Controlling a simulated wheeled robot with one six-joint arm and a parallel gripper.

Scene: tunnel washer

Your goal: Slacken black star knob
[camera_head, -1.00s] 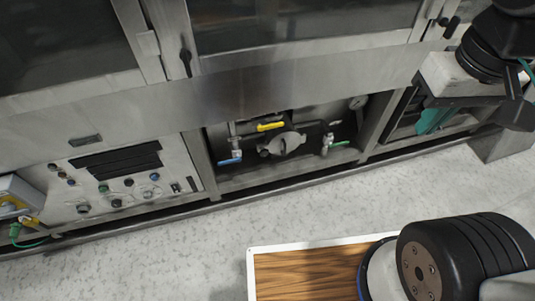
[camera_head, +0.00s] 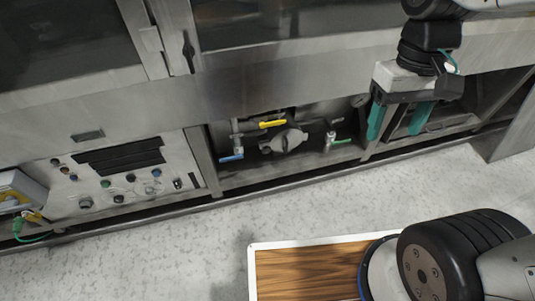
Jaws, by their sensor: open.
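My gripper (camera_head: 398,118) is at the right of the picture, pointing down, with its two teal fingers apart and nothing seen between them. It is in front of the right part of the steel washer's open lower bay. I cannot surely pick out a black star knob. A small dark round part (camera_head: 358,101) sits at the upper right of the valve bay, just left of my gripper, but its shape is too small to tell. My gripper and arm hide part of the washer front behind them.
The valve bay holds a yellow lever (camera_head: 272,124), a blue lever (camera_head: 231,157), a green lever (camera_head: 342,141) and a grey round housing (camera_head: 288,140). A control panel (camera_head: 120,179) is at left. Pale floor (camera_head: 180,250) lies clear in front.

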